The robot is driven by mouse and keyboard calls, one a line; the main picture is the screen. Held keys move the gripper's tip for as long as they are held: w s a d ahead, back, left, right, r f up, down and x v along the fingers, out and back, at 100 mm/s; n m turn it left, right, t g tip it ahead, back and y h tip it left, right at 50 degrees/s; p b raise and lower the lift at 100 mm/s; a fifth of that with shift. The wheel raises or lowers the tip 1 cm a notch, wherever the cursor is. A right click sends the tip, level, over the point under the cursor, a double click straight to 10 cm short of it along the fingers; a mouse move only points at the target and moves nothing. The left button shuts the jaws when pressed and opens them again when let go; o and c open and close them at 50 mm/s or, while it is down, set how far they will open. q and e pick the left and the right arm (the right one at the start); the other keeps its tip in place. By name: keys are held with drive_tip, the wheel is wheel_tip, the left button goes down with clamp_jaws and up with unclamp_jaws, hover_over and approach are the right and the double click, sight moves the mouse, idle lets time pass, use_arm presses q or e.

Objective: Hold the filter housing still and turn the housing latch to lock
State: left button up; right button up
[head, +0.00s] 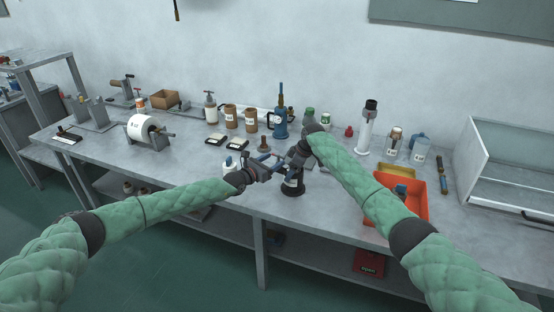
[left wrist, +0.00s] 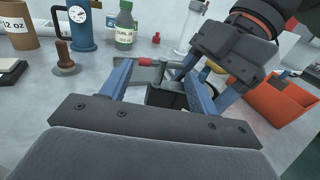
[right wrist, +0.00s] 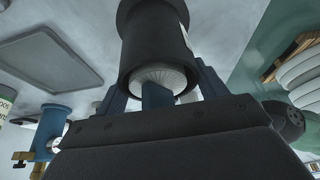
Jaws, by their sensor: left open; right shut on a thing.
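The filter housing (head: 292,187) is a dark, upright cylinder with a pale label near the table's front edge. My right gripper (head: 294,164) is shut on it from above. In the right wrist view the dark housing (right wrist: 153,45) shows a white pleated filter in its open end, between the blue fingers. My left gripper (head: 272,162) is open beside the housing's upper part. In the left wrist view a red-tipped lever (left wrist: 142,62), which looks like the latch, lies between its spread fingers; I cannot tell whether they touch it. The right gripper hides much of the housing top.
An orange bin (head: 412,205) stands close right of the housing, under my right arm. A blue gauge pump (head: 281,122), brown cups (head: 231,117) and bottles stand behind. A white roll (head: 142,127) is at the left. The table front between roll and housing is mostly clear.

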use_arm(q)
drive_tip(key=v, duration=0.8)
drive_tip(key=shift+a, duration=0.1)
use_arm(e)
drive_tip(key=o, duration=1.4)
drive_tip(key=shift+r, duration=0.1)
